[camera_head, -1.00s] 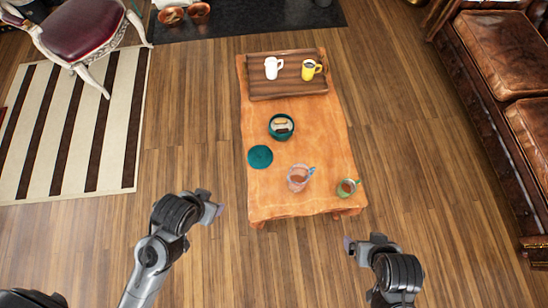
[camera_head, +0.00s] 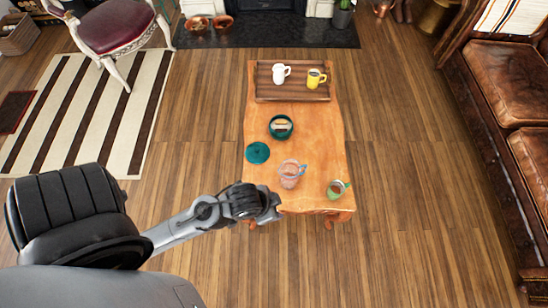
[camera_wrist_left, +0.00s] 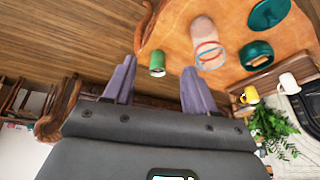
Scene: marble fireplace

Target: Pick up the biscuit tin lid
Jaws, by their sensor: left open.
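The biscuit tin lid (camera_head: 258,152) is a round teal disc lying flat near the left edge of the wooden table. It also shows in the left wrist view (camera_wrist_left: 268,13). The open teal tin (camera_head: 281,127) stands just behind it with biscuits inside. My left gripper (camera_head: 272,208) is at the table's front edge, in front of the lid and apart from it. In the left wrist view its two fingers (camera_wrist_left: 153,84) are spread with nothing between them. My right gripper is not in view.
A wooden tray (camera_head: 292,95) with a white mug (camera_head: 281,74) and a yellow mug (camera_head: 315,78) is at the back. The table's middle right is clear.

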